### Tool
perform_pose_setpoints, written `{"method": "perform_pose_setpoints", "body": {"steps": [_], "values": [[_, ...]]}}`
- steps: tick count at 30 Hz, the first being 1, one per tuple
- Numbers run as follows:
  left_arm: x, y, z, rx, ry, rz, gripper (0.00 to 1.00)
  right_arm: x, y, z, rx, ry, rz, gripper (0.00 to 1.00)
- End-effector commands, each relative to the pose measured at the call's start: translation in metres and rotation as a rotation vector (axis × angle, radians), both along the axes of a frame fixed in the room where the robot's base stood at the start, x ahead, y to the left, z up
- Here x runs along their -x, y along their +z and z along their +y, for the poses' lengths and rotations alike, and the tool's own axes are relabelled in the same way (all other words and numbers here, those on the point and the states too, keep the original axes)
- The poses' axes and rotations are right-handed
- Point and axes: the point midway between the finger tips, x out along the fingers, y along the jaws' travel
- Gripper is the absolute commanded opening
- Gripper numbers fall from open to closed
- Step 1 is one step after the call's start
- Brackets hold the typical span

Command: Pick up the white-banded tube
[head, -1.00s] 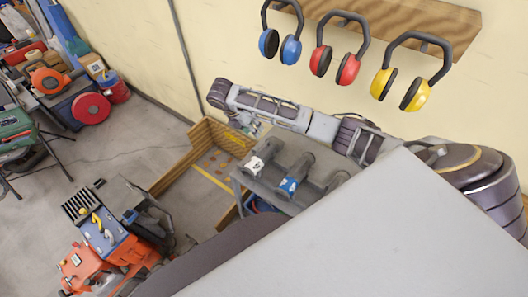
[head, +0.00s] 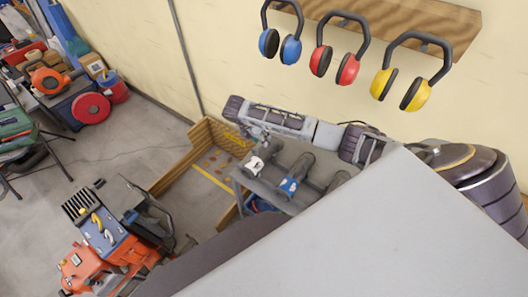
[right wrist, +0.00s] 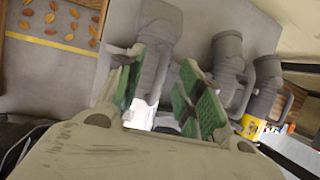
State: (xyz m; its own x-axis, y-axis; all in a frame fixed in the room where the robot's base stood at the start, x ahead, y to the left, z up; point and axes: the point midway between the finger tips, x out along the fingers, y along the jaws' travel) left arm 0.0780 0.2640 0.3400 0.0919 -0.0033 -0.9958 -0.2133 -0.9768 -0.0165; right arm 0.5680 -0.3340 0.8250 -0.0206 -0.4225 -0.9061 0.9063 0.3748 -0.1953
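The white-banded tube (head: 270,150) is grey with a white band and lies on a grey bench (head: 256,187), leftmost of three tubes. My right gripper (head: 255,138) is over its far end in the head view. In the right wrist view, the open green-padded fingers of my right gripper (right wrist: 162,72) stand on either side of the white-banded tube (right wrist: 155,68), its white band low between them. I cannot tell whether a pad touches it. My left gripper is not in view.
A blue-banded tube (head: 300,168) and a third tube (head: 338,181) lie close to the right on the bench; the third shows a yellow band (right wrist: 250,126) in the wrist view. A wooden crate (head: 172,177) stands left of the bench. Earmuffs (head: 348,68) hang on the wall behind.

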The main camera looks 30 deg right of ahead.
Motion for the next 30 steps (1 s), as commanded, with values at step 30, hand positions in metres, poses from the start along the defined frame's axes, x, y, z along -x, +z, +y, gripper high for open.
{"method": "perform_pose_setpoints", "body": {"steps": [30], "values": [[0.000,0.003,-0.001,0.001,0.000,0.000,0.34,0.006,-0.048,-0.019,0.000,0.001,-0.001,0.37]]}}
